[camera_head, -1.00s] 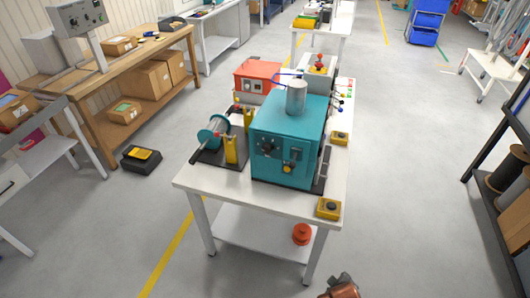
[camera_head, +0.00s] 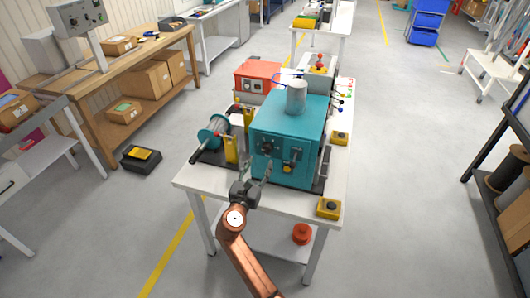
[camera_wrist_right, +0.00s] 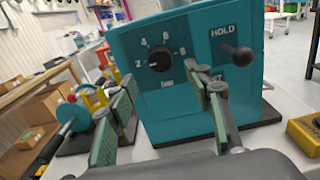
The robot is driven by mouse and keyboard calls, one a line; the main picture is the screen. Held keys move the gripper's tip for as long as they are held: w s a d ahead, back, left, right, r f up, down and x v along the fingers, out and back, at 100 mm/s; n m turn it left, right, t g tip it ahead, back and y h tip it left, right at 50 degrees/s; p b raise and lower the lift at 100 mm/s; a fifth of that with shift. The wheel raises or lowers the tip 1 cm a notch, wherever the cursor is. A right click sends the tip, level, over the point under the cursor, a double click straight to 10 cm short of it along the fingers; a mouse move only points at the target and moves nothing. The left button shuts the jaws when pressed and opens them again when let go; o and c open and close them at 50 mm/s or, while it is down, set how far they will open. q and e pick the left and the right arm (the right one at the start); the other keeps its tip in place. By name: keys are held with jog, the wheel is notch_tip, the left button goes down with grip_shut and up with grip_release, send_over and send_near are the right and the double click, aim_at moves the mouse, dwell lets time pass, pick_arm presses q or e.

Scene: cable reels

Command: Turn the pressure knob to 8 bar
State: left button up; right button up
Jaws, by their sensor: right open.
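The pressure knob (camera_wrist_right: 159,59) is a round black dial on the front of the teal machine (camera_head: 306,125), with 2, 4, 6 and 8 around it and "bar" below. Its light mark seems to face the 2, but it is small. The knob also shows in the head view (camera_head: 266,148), small and dark. My right gripper (camera_head: 256,170) is in front of the machine's front face, open and empty. In the right wrist view its fingers (camera_wrist_right: 163,80) are spread to either side below the knob, apart from it. My left gripper is not in view.
A black-tipped lever (camera_wrist_right: 238,56) with a HOLD label is right of the knob. A cable reel (camera_head: 212,133) and yellow posts stand left of the machine. A yellow button box (camera_head: 328,208) sits at the white table's (camera_head: 220,187) front right corner.

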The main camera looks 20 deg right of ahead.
aim_at(266, 150)
jog(key=b+x, duration=0.1)
jog(key=x, duration=0.6)
jog(key=shift+w+d+r, duration=0.1)
jog(key=shift+w+d, duration=0.05)
jog(key=shift+w, duration=0.15)
jog(key=shift+c, duration=0.2)
jog(key=c, duration=1.1)
